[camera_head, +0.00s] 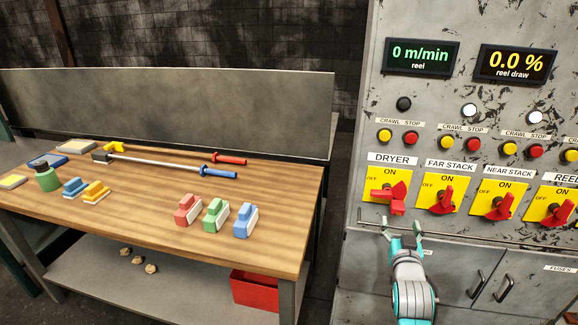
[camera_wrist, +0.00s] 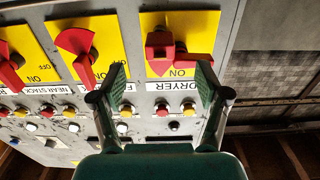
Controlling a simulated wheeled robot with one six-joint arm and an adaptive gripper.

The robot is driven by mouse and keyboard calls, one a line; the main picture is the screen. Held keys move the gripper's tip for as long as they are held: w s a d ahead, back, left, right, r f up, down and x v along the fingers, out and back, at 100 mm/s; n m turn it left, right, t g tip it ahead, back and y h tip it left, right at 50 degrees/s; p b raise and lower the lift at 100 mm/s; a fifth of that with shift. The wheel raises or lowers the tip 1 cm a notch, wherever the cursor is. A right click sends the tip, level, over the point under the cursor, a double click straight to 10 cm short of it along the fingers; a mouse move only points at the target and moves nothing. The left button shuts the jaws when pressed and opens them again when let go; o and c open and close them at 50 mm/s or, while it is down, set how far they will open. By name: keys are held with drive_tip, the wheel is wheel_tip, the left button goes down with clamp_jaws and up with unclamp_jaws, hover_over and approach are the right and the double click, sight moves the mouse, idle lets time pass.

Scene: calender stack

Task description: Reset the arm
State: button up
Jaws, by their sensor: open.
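My gripper (camera_head: 401,229) is in front of the grey control cabinet (camera_head: 460,225), just below the DRYER switch. Its two fingers stand apart with nothing between them. In the wrist view the open fingers (camera_wrist: 160,86) frame the DRYER label, and the red DRYER switch handle (camera_wrist: 190,64) lies just beyond them. That DRYER switch (camera_head: 389,192) sits on a yellow plate, and its handle lies closer to level than the slanted handles beside it. No contact between the gripper and the switch is visible.
FAR STACK (camera_head: 442,202) and NEAR STACK (camera_head: 501,206) switches are to the right. A thin rail (camera_head: 470,237) runs below the switches, close to my gripper. A wooden workbench (camera_head: 150,215) with coloured blocks and tools stands at left, with a red bin (camera_head: 255,292) beneath.

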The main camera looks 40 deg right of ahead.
drive_tip(key=s+a+f+n+t+y, duration=0.25)
drive_tip(key=a+f, duration=0.35)
drive_tip(key=a, duration=0.7)
drive_tip(key=s+a+f+n+t+y, duration=0.1)
drive_tip(key=s+a+f+n+y, duration=0.25)
drive_tip(key=a+f, duration=0.65)
drive_tip(key=s+a+r+n+y, duration=0.2)
drive_tip(key=s+a+y, duration=0.2)
drive_tip(key=s+a, duration=0.5)
drive_tip(key=s+a+r+n+y, duration=0.2)
drive_tip(key=s+a+r+y, duration=0.1)
drive_tip(key=s+a, duration=0.6)
drive_tip(key=s, duration=0.4)
drive_tip(key=shift+a+y, duration=0.4)
